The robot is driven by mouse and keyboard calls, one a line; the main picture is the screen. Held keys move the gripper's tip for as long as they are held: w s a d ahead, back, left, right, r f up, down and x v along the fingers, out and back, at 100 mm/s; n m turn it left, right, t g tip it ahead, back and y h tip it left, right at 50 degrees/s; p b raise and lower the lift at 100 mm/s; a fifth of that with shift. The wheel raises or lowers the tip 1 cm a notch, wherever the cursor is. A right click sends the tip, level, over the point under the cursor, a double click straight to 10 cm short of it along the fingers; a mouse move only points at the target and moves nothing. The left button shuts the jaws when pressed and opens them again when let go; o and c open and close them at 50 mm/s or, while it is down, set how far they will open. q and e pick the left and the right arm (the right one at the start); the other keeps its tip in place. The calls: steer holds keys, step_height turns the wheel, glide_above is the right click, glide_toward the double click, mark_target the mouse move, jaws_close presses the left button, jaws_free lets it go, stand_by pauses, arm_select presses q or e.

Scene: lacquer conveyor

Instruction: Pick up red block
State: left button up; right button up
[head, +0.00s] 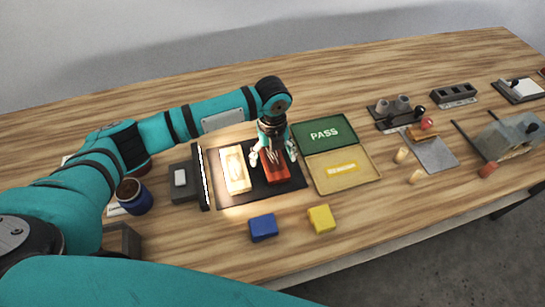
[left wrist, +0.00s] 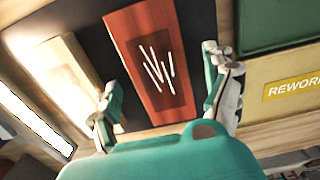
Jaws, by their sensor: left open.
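The red block (head: 276,173) lies on a black mat on the table in the head view. In the left wrist view the red block (left wrist: 154,60) is a long red piece with a darker patch and several white scratch-like lines. My left gripper (head: 273,158) is right over the red block. Its fingers (left wrist: 160,95) are open, one at each side of the block with gaps showing in the wrist view. Whether they touch it cannot be told. My right gripper is not in view.
A pale lit block (head: 236,169) lies left of the red block on the black mat (head: 292,186). A green PASS tray (head: 324,133) and yellow REWORK tray (head: 342,169) stand right. Blue (head: 263,227) and yellow (head: 321,219) blocks lie in front. A lamp bar (head: 201,178) stands left.

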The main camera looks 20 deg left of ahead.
arm_select(q)
steer(key=shift+f, duration=0.3)
steer(key=c, duration=1.3)
steer(key=shift+c, duration=0.2)
steer(key=shift+r, duration=0.15)
